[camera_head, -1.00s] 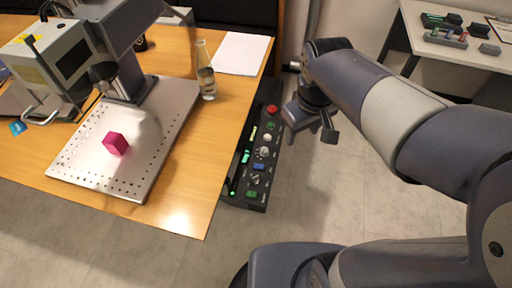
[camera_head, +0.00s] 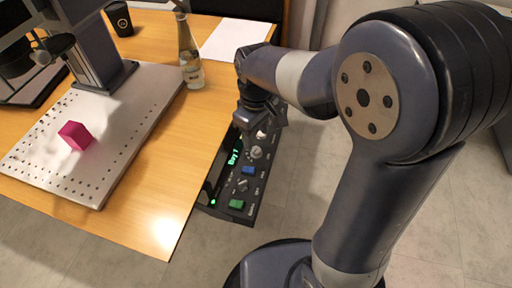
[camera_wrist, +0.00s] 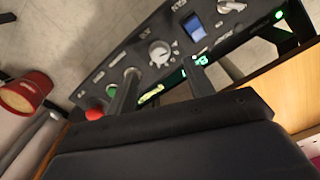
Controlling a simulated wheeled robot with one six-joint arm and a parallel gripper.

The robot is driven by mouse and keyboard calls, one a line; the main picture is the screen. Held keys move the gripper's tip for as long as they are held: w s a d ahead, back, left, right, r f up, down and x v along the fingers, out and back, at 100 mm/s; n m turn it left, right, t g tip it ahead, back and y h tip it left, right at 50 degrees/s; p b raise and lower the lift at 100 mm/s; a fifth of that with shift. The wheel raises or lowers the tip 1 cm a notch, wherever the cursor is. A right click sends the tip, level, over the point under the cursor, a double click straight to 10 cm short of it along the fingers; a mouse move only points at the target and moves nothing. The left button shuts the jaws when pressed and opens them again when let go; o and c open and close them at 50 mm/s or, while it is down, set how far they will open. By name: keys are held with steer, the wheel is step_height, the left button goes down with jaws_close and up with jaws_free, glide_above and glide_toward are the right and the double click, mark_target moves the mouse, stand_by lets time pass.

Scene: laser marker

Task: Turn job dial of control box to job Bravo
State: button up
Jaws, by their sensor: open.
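The dark control box (camera_head: 228,209) is at the right edge of the wooden table in the head view. A round white dial (camera_wrist: 160,53) on its panel lies just beyond and between my fingertips in the wrist view. Another knob (camera_wrist: 230,6) is past a blue switch (camera_wrist: 193,27). The lettering is too small to tell which is the job dial. My gripper (camera_wrist: 163,69) is open and empty, fingers pointing at the panel. In the head view my gripper (camera_head: 256,119) is over the box's far part, hiding its far buttons. A green display (camera_head: 233,158) is lit.
The red button (camera_wrist: 95,113) and a green button (camera_wrist: 112,90) are near my left finger. A glass bottle (camera_head: 190,62), white paper (camera_head: 236,37) and a metal plate (camera_head: 88,183) with a magenta cube (camera_head: 75,135) are on the table.

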mark_target(256, 149)
step_height(256, 149, down, 6)
steer(key=shift+r+b, duration=0.1)
steer(key=shift+b, duration=0.55)
steer(key=shift+c, duration=0.3)
steer(key=c, duration=0.9)
